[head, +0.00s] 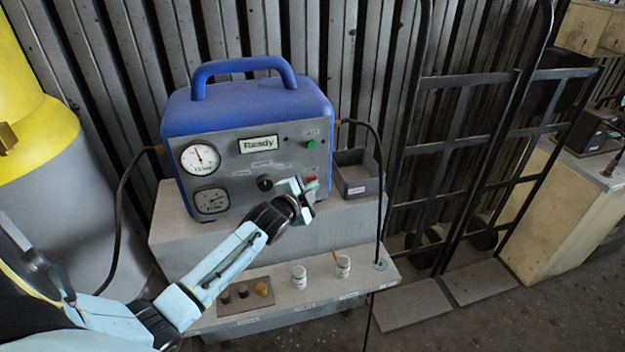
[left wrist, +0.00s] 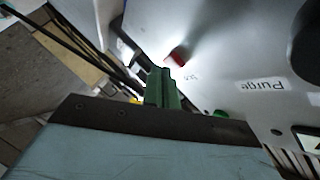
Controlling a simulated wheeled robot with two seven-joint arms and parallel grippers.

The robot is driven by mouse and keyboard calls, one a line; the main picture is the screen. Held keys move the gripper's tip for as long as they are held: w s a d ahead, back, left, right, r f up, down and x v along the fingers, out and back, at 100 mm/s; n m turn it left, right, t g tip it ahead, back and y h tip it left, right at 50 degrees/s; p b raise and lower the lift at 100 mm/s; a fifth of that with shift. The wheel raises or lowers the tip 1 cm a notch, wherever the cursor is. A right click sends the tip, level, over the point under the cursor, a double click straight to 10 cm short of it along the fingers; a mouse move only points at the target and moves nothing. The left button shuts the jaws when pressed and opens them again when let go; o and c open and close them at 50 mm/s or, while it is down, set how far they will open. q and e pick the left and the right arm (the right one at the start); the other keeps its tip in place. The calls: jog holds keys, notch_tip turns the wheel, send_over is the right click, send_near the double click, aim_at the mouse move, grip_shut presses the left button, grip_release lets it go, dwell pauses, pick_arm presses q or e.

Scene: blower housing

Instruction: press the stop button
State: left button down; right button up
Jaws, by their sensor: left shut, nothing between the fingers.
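A blue machine (head: 245,101) with a grey front panel stands on a grey ledge. Its small red button (head: 311,178) is low on the panel's right side, partly hidden by my left gripper (head: 311,186). The red button (left wrist: 177,57) also shows in the left wrist view, beside a small label too small to read surely. My left gripper (left wrist: 158,75) is shut and empty, with its green fingertips close to the red button. I cannot tell whether they touch it. A green button (head: 311,144) sits higher on the panel. My right gripper is not in view.
The panel has a dark knob (head: 265,183), a gauge (head: 201,158) and a display (head: 258,144) reading "Ready". A grey open bin (head: 357,180) stands right of the machine. Small cups (head: 343,266) stand on the lower shelf. A hand truck (head: 455,150) leans at right.

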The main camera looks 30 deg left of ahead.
pick_arm(q)
jog(key=shift+s+d, duration=0.2)
jog(key=s+d+p, duration=0.3)
jog(key=s+d, duration=0.1)
jog(key=shift+d, duration=0.3)
dwell(0.4)
dwell(0.6)
